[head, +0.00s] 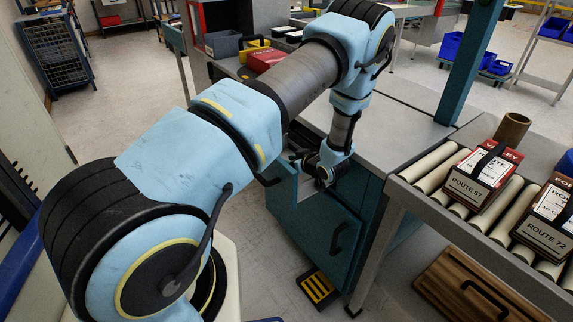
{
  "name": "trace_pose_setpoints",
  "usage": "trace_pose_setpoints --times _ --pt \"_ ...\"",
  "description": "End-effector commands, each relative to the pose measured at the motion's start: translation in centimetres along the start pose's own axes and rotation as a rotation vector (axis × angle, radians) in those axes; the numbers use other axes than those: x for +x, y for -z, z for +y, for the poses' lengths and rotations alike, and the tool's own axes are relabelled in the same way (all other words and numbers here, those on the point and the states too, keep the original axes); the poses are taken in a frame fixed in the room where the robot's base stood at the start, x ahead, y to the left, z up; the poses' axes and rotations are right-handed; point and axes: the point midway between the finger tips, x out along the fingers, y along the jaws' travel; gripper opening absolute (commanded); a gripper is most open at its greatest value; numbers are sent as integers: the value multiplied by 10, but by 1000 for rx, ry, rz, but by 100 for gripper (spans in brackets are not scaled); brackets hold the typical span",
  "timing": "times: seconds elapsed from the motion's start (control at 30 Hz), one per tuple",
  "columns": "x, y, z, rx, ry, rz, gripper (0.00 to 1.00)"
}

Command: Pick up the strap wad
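My arm reaches across the middle of the head view and bends down at a teal cabinet. My gripper (318,174) is small and dark, low beside the cabinet's open drawer (283,190). The wrist and shadow cover much of it, so I cannot see whether its fingers are open or shut. I cannot make out a strap wad for certain. Dark shapes by the gripper are too small to tell apart from its own parts.
A roller conveyor (436,168) at the right carries strapped boxes, one marked Route 57 (484,178) and one Route 72 (546,222). A brown cylinder (511,130) stands behind them. A wooden crate (462,289) is below. A yellow-black floor piece (318,289) lies before the cabinet.

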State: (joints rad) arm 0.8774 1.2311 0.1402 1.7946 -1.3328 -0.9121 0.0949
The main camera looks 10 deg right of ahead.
Motion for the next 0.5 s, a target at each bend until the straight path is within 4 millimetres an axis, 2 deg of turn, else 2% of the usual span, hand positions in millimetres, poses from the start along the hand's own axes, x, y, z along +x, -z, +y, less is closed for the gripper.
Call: trace_pose_setpoints --times 0.03,0.3,0.5 --pt "0 0 0 0 0 0 29" --pt "0 0 0 0 0 0 0" --pt "0 0 0 0 0 0 0"
